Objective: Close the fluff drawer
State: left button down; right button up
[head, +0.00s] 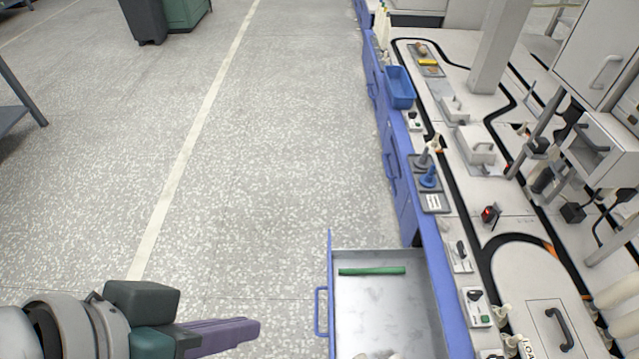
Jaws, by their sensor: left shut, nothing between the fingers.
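The fluff drawer (388,306) is pulled out from the blue bench front at the lower middle of the head view. Its inside is pale, and a green rod (372,271) lies across it near the far wall. Some whitish stuff shows at the bottom edge of the picture. The blue drawer handle (321,311) is on the drawer's left-hand front. My left gripper (255,329) is shut and empty, with its purple fingers pointing right. In the picture it is left of the handle, with a gap between them. My right gripper is not in view.
The bench top (470,200) runs along the right with a black track, a blue bin (399,87) and a tray with bobbins (430,185) near its edge. Other closed drawers line the bench front.

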pick_arm(q)
notch_tip(320, 180, down, 44)
jog(key=w+n+h+b, duration=0.1)
jog(key=w+n+b, duration=0.15)
jog(key=b, duration=3.35)
jog(key=w+d+f+b, duration=0.4)
jog(key=d+f+b, duration=0.3)
jog(key=b, duration=0.3)
jog(key=shift+d+f+m, duration=0.2)
jog(key=shift+d+m, duration=0.15)
jog(key=shift+d, duration=0.1)
